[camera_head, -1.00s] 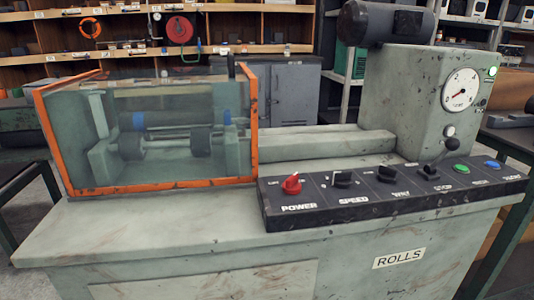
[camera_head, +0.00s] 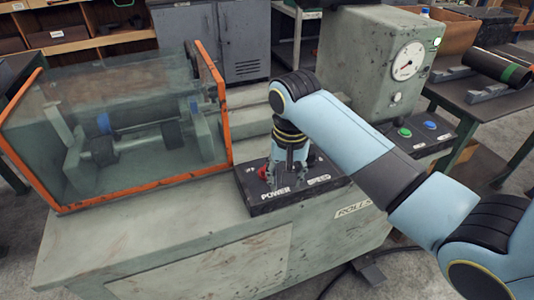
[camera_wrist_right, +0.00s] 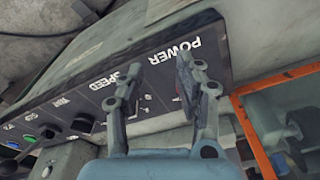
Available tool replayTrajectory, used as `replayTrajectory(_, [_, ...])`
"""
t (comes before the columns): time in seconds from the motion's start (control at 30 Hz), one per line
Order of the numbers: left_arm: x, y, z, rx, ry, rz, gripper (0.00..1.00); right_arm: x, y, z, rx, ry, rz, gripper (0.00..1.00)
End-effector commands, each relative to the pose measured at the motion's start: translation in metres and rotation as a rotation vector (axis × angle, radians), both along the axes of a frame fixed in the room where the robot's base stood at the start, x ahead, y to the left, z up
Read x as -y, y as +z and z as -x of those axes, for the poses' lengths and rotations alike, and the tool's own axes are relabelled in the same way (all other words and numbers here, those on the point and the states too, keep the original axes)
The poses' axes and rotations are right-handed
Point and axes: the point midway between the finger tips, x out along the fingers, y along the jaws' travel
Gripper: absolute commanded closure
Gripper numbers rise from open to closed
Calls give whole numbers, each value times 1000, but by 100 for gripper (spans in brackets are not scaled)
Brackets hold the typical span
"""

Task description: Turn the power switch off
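The red power switch (camera_head: 263,172) shows on the black control panel (camera_head: 244,190), just behind the POWER label. It is partly covered by my right gripper (camera_head: 287,182), which points down at the panel from above. In the right wrist view, my right gripper (camera_wrist_right: 159,68) has its two fingers apart with a clear gap between them. A small bit of red (camera_wrist_right: 178,90) shows beside one finger; most of the switch is hidden there. I cannot tell whether a finger touches it. The switch's exact angle is unclear. My left gripper is not in view.
The orange-framed clear guard (camera_head: 213,80) stands left of the panel. Green (camera_head: 404,132) and blue (camera_head: 429,125) buttons are at the panel's right end.

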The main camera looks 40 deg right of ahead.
Motion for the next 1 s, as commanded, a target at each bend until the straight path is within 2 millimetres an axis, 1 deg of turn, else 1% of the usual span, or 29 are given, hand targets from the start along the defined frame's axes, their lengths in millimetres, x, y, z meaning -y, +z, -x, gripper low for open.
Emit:
replayTrajectory(0.03, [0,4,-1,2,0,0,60,1,13,-14,-3,-43,-7,65])
replayTrajectory(0.2, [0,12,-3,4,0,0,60,5,50,-51,-38,-209,-36,65])
replayTrajectory(0.33, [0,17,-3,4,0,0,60,7,77,-72,-64,-317,-52,65])
replayTrajectory(0.4, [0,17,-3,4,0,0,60,7,84,-78,-76,-352,-58,65])
replayTrajectory(0.43, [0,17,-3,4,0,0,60,7,84,-79,-79,-361,-59,65])
replayTrajectory(0.47, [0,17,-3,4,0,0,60,7,82,-79,-82,-366,-59,65])
replayTrajectory(0.57, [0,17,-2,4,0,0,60,7,70,-79,-85,-371,-60,65])
replayTrajectory(0.8, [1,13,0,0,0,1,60,7,21,-79,-84,-369,-60,65])
replayTrajectory(0.9, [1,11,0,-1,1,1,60,7,3,-79,-83,-368,-59,65])
replayTrajectory(1.0, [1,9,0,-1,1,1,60,7,-10,-79,-82,-368,-59,65])
